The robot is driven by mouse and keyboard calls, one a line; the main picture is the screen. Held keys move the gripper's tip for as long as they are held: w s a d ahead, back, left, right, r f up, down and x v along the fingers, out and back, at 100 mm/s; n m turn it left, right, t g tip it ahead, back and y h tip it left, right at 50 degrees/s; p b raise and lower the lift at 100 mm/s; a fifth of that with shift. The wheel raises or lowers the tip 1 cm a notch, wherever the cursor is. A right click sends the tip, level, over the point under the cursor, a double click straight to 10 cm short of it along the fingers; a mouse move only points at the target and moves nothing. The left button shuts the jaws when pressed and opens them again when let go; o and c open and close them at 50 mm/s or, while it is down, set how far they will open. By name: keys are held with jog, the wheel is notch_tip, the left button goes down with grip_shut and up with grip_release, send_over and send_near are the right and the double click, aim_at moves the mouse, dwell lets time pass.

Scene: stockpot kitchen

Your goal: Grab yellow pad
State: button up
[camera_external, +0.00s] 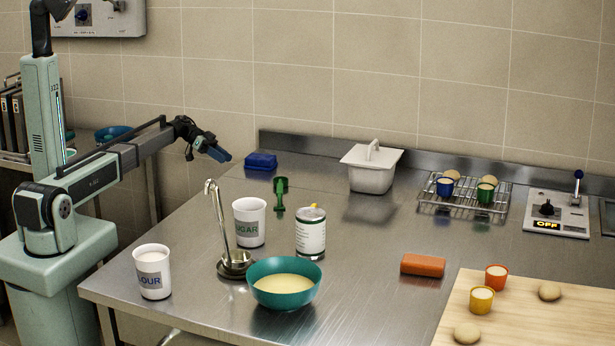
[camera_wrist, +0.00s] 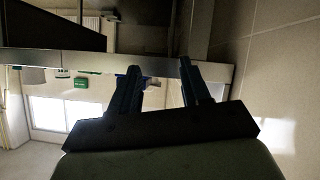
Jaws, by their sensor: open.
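I see no pad that is clearly yellow. An orange-red block or pad (camera_external: 422,265) lies flat on the steel counter, left of the wooden board. A dark blue pad-like block (camera_external: 261,160) lies near the counter's back left corner. My gripper (camera_external: 220,154) hangs in the air at the counter's left end, to the left of the blue block and apart from it. In the wrist view my gripper (camera_wrist: 160,68) shows two dark fingers spread apart with nothing clearly held between them.
A flour cup (camera_external: 152,272), a sugar cup (camera_external: 249,222), a ladle (camera_external: 233,262), a teal bowl (camera_external: 284,297) and a can (camera_external: 310,236) crowd the front left. A lidded white container (camera_external: 371,170) and wire rack (camera_external: 463,194) stand behind.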

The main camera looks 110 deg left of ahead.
notch_tip(320, 180, up, 9)
jog(key=m+g, duration=0.5)
jog(key=m, duration=0.2)
jog(key=w+d+r+m+g, duration=0.3)
jog(key=w+d+g, duration=0.15)
jog(key=w, duration=0.65)
jog(key=w+d+r+m+g+y, duration=0.1)
jog(key=w+d+r+m, duration=0.15)
jog(key=w+d, duration=0.8)
jog(key=w+d+r+m+g, duration=0.1)
jog(key=w+d+m+g, duration=0.15)
jog(key=w+d, duration=0.8)
jog(key=w+d+r+m+y, duration=0.2)
jog(key=w+d, duration=0.7)
jog(key=d, duration=0.1)
jog(key=w+d+r+m+y, duration=0.2)
jog(key=w+d+m, duration=0.1)
jog(key=w+d, duration=0.75)
jog(key=x, duration=1.4)
jog(key=shift+s+a+r, duration=0.15)
jog(key=shift+s, duration=0.05)
